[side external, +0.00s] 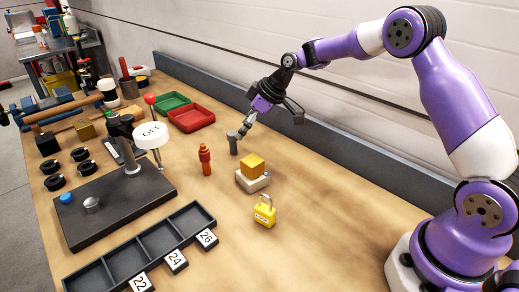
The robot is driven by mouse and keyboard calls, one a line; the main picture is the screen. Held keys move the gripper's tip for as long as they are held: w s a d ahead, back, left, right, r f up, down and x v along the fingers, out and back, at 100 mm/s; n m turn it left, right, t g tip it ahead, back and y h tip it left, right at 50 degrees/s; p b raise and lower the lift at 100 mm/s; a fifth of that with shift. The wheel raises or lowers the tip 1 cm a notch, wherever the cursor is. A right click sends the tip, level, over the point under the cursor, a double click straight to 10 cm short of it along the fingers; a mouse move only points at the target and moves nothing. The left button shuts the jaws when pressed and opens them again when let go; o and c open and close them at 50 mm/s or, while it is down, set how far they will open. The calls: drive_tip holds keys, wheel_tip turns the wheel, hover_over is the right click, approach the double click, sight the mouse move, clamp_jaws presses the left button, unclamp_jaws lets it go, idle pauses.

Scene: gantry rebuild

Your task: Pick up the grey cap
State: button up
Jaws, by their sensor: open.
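A small grey cylinder (233,143) stands upright on the wooden bench, right of the red bottle; it looks like the grey cap. A second, shorter silver-grey knob (92,204) sits on the black base plate at the left, beside a blue one. My gripper (243,131) reaches down from the upper right, its fingertips close to the top right of the grey cylinder. It is open with nothing seen in it. The fingers are small here, and I cannot tell whether they touch the cylinder.
A red bottle (205,159), a yellow block (252,165) on a pale block (251,182) and a yellow padlock (265,211) stand nearby. Green (170,103) and red (191,118) trays lie behind. A black compartment tray (147,243) is in front. The bench's right is clear.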

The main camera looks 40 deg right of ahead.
sight(233, 141)
drive_tip(key=x, duration=0.6)
drive_tip(key=shift+w+a+f, duration=0.15)
drive_tip(key=shift+w+f, duration=0.1)
clamp_jaws()
